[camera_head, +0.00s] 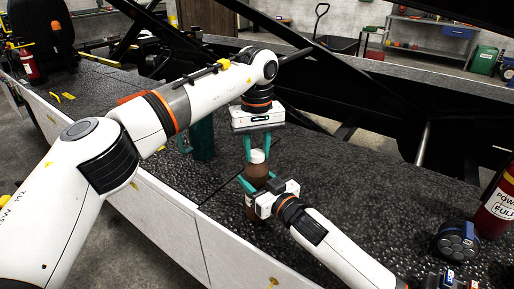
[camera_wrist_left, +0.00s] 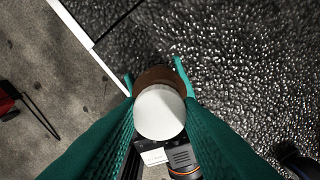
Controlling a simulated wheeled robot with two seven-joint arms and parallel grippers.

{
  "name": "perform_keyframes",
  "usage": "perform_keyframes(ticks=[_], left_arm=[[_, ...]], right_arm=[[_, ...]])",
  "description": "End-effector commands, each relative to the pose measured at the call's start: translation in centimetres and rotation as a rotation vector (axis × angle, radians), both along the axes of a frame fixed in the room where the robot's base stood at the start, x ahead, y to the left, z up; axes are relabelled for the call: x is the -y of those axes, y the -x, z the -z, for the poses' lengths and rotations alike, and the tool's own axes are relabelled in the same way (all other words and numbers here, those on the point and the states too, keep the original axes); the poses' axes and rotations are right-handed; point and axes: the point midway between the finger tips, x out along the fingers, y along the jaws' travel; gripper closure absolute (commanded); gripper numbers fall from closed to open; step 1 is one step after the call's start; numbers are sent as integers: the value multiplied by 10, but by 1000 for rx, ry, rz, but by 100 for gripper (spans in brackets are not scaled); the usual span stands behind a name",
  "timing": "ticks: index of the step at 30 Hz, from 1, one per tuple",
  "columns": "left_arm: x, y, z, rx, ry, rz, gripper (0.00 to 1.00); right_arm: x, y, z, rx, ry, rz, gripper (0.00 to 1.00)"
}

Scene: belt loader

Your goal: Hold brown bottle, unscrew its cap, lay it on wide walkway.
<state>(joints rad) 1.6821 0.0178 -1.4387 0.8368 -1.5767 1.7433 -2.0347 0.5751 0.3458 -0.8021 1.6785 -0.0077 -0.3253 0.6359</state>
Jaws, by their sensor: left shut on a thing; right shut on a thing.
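The brown bottle (camera_head: 257,172) stands upright over the dark textured walkway (camera_head: 345,190); its base is partly hidden by my right gripper. Its white cap (camera_head: 257,156) is on top, and the cap shows as a white disc in the left wrist view (camera_wrist_left: 159,112). My left gripper (camera_head: 257,150) points down from above, its green fingers shut on the cap's sides. My right gripper (camera_head: 258,184) comes from the lower right, shut around the bottle's body. Its fingertips also show beside the bottle in the left wrist view.
A dark green cylinder (camera_head: 203,140) stands left of the bottle, behind my left arm. A red extinguisher (camera_head: 499,203) and a round dark object (camera_head: 457,241) are at the right. Black beams (camera_head: 390,95) cross behind.

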Motion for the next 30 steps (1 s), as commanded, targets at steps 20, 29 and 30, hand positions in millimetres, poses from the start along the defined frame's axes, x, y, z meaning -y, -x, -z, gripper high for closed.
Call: perform_keyframes(ticks=[20,29,30], left_arm=[[-1,0,-1,0,-1,-1533,95],[-1,1,-1,-1,-2,-2212,95],[-1,1,-1,-1,-2,-2303,95]], right_arm=[[2,-1,2,-7,0,5,100],[2,-1,2,-7,1,5,100],[2,-1,2,-7,1,5,100]])
